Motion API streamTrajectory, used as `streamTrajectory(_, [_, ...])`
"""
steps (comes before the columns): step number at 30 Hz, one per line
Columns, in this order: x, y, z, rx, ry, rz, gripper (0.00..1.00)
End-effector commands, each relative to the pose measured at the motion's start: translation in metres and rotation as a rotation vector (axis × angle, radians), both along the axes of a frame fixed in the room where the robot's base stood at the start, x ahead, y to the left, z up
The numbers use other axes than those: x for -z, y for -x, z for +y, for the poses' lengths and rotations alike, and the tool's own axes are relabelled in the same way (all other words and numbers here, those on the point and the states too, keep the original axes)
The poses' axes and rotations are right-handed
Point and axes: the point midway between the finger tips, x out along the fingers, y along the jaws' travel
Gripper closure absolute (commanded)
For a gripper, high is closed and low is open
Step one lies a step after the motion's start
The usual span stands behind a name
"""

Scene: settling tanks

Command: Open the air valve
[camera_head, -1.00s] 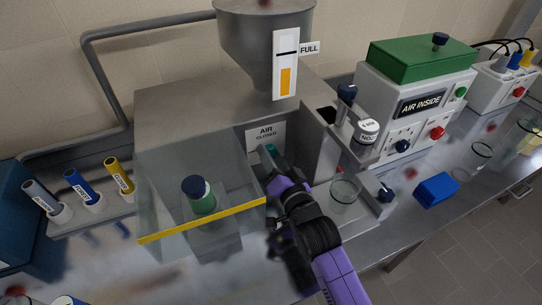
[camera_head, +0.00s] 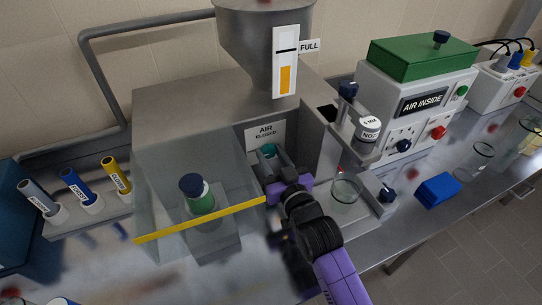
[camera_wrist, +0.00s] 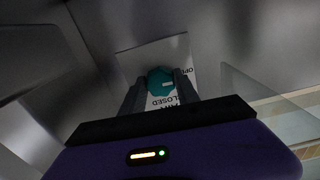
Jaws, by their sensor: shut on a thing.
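The air valve is a teal knob (camera_head: 267,151) on the grey machine's recessed front panel, below a white sign reading AIR CLOSED (camera_head: 265,134). My gripper (camera_head: 271,160) reaches into the recess from the front, with its fingers around the knob. In the wrist view the teal knob (camera_wrist: 161,82) sits between the two dark fingers of my gripper (camera_wrist: 158,92), which are shut on it. Its plate (camera_wrist: 183,48) carries the words OPEN and CLOSED, seen upside down. The fingers hide part of the plate.
A clear guard with a yellow edge (camera_head: 200,220) stands close to the left of my gripper, with a green, dark-capped jar (camera_head: 198,195) behind it. A glass beaker (camera_head: 346,187) is close on the right. A hopper (camera_head: 263,40) rises above.

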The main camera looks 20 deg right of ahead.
Motion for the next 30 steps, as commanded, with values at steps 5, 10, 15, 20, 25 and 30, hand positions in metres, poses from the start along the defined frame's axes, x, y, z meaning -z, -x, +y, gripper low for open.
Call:
streamTrajectory(5, [0.0006,0.0003,-0.0004,0.001,0.048,0.001,1.00])
streamTrajectory(10, [0.0006,0.0003,-0.0006,0.001,0.066,0.001,1.00])
streamTrajectory(15, [0.0006,0.0003,-0.0006,0.001,0.068,0.001,1.00])
streamTrajectory(20, [0.0006,0.0003,-0.0006,0.001,0.068,0.001,1.00])
streamTrajectory(25, [0.0005,0.0002,-0.0005,0.001,0.067,0.001,0.41])
streamTrajectory(30, [0.0003,0.0001,-0.0003,0.000,0.066,0.001,0.41])
